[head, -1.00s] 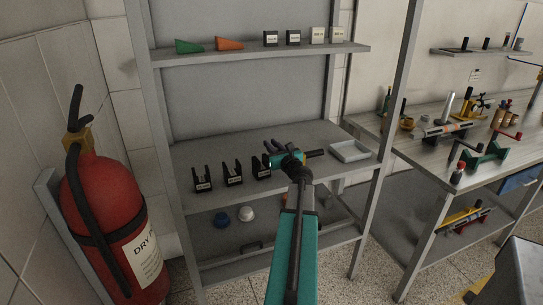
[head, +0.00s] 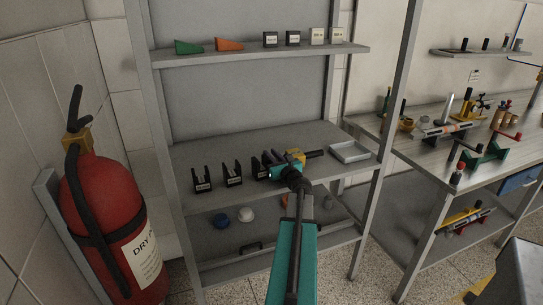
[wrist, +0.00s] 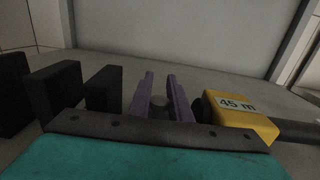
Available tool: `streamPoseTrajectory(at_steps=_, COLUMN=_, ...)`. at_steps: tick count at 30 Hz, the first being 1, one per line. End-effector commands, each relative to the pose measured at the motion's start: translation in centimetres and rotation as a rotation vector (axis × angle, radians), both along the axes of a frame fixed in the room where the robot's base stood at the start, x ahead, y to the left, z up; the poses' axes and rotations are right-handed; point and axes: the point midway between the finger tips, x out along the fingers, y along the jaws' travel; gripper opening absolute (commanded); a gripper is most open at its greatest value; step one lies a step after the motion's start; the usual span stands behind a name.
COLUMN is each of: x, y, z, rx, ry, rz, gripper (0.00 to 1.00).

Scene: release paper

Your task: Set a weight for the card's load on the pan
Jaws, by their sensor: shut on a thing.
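My gripper (wrist: 160,108) has purple fingers close together on a small dark grey piece (wrist: 159,101), only partly visible between them. A yellow block (wrist: 241,118) with a white label reading "45 m" and a dark bar sits just right of the fingers; whether they touch cannot be told. In the head view the yellow block (head: 296,155) is on the middle shelf, just behind my gripper. A shallow grey tray (head: 350,152) lies to its right and looks empty. Labelled black and cream blocks (head: 293,38) stand on the upper shelf; I cannot read their text.
Black forked stands (head: 233,174) are in a row left of my gripper. Green (head: 188,47) and orange (head: 229,44) wedges lie on the upper shelf. A red extinguisher (head: 105,220) stands left.

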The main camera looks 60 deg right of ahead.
Motion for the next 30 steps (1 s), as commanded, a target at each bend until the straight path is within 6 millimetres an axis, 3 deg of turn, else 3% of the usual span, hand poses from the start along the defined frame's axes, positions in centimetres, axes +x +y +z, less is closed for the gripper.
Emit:
streamPoseTrajectory(at_steps=9, x=0.05, y=0.03, z=-0.26, rx=-0.001, ry=-0.001, rz=0.001, gripper=0.00)
streamPoseTrajectory(at_steps=10, x=0.05, y=0.03, z=-0.29, rx=0.000, ry=0.000, rz=0.001, gripper=0.19)
streamPoseTrajectory(at_steps=12, x=0.06, y=0.04, z=-0.22, rx=0.000, ry=0.000, rz=0.001, gripper=0.25)
streamPoseTrajectory(at_steps=25, x=0.11, y=0.07, z=0.16, rx=0.000, ry=0.000, rz=0.001, gripper=0.25)
streamPoseTrajectory(at_steps=30, x=-0.79, y=0.71, z=0.04, rx=0.000, ry=0.000, rz=0.001, gripper=0.25)
